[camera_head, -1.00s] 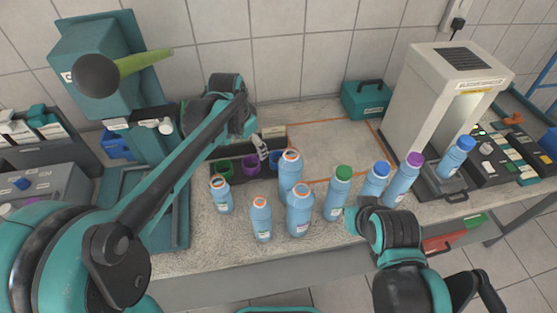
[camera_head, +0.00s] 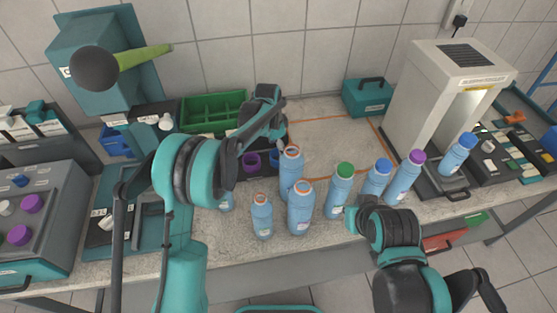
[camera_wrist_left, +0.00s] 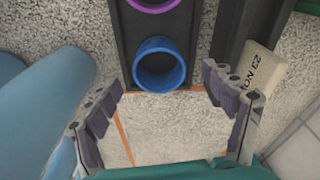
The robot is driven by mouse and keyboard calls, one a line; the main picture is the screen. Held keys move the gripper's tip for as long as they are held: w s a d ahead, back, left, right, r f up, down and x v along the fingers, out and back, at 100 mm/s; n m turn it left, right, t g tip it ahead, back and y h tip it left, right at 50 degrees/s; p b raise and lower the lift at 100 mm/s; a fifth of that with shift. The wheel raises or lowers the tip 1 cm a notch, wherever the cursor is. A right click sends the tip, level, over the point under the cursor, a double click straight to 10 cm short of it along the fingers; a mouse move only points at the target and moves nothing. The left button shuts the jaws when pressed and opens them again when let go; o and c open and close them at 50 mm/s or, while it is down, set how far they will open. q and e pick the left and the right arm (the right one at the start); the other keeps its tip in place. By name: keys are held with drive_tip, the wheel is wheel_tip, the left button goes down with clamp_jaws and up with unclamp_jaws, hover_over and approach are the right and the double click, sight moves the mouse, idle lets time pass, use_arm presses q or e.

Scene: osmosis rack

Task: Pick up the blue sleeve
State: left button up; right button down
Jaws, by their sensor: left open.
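The blue sleeve (camera_wrist_left: 160,45) is a short hollow ring in a dark holder in the left wrist view, its open end facing the camera. In the head view it is mostly behind my left gripper, with a little blue (camera_head: 274,159) showing. My left gripper (camera_head: 281,143) is open and empty; in the wrist view its two fingers stand apart on either side of the sleeve's near edge, not touching it. A purple sleeve (camera_wrist_left: 152,4) sits in the same holder, also seen in the head view (camera_head: 250,161). My right gripper (camera_head: 353,219) is at the bench's front edge; its fingers are not clear.
Several blue bottles stand close in front of the holder, such as an orange-ringed one (camera_head: 291,178) and a green-capped one (camera_head: 338,192). A green bin (camera_head: 213,113) is behind. A pale block (camera_wrist_left: 257,72) lies beside the holder.

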use_arm(q)
wheel_tip(320, 180, down, 4)
drive_tip(key=shift+d+r+b, duration=0.15)
drive_tip(key=shift+r+b, duration=0.1)
drive_tip(key=shift+b, duration=0.2)
drive_tip(key=shift+r, duration=0.1)
drive_tip(key=c, duration=0.8)
